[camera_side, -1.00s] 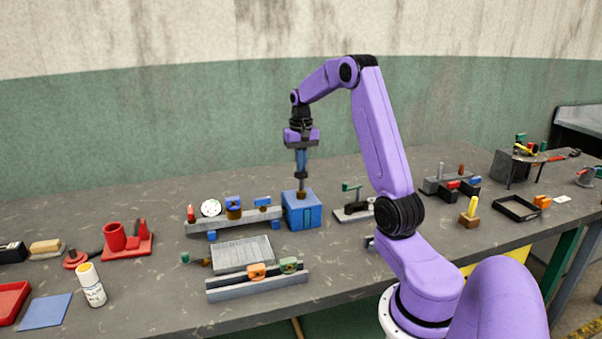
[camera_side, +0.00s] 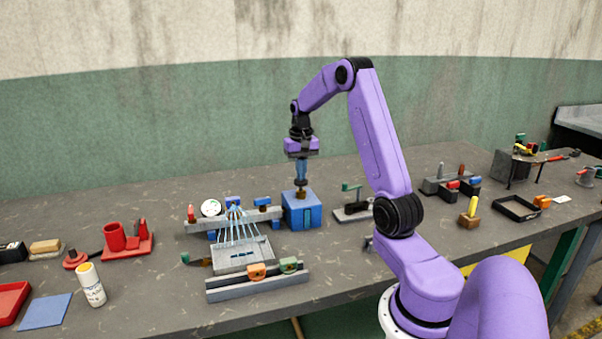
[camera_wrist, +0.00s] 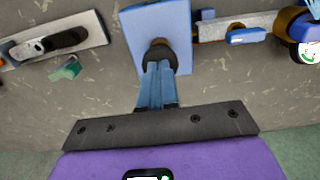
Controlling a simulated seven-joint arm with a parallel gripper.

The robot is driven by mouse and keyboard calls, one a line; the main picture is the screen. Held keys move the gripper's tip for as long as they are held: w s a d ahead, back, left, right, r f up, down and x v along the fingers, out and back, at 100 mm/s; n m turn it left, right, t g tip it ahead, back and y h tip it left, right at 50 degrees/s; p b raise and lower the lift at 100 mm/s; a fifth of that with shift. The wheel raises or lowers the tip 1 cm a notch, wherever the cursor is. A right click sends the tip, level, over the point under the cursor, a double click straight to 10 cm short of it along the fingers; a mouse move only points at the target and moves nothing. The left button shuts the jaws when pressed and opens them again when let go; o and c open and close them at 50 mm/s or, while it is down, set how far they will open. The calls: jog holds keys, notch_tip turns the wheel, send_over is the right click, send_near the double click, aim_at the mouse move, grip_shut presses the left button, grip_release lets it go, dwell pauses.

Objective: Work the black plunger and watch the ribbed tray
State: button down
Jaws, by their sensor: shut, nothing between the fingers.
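The black plunger (camera_side: 301,183) stands on top of the blue box (camera_side: 302,213); in the wrist view its dark cap (camera_wrist: 160,52) is right at my fingertips. My gripper (camera_side: 301,177) points straight down with its fingers shut, its tips against the cap and nothing between them. The fingers (camera_wrist: 157,84) partly hide the plunger in the wrist view. The grey ribbed tray (camera_side: 226,265) lies left of the box. Pale blue streams (camera_side: 238,225) fan down onto it from the rail behind, and dark blue marks (camera_side: 244,253) show on its surface.
A grey rail (camera_side: 190,226) with a white dial (camera_side: 211,208) runs left from the box. A slotted bar with orange (camera_side: 257,271) and green blocks lies in front of the tray. A green-handled fixture (camera_side: 352,208) stands close right of the box.

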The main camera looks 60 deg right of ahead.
jog(key=shift+r, duration=3.5)
jog(key=shift+f, duration=1.45)
dwell(1.0)
jog(key=shift+f, duration=2.4)
jog(key=shift+r, duration=3.85)
